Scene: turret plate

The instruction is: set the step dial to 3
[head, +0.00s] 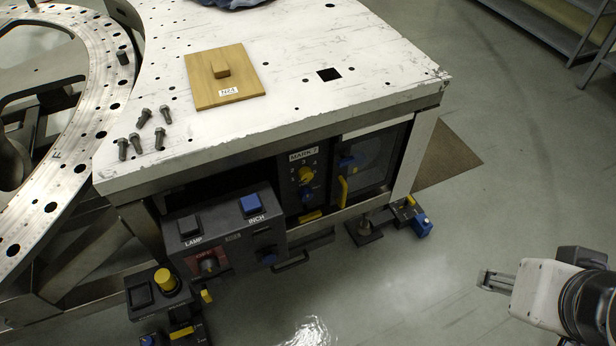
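What looks like the step dial is a yellow knob (306,174) on a dark panel under the white plate, below a white label (304,154) that seems to begin with "MARK". Small pale marks surround the knob, too small to read surely, so I cannot tell its setting. My gripper (484,281) is at the lower right, over the floor, well apart from the panel and touching nothing. Its fingers point left; whether they are open or shut is unclear.
The plate's edge (300,128) overhangs the panel. A yellow-handled door (370,160) is right of the dial. A control box (225,235) marked LAMP and INCH juts out at left. A wooden board (240,88) and loose bolts (143,118) lie on top.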

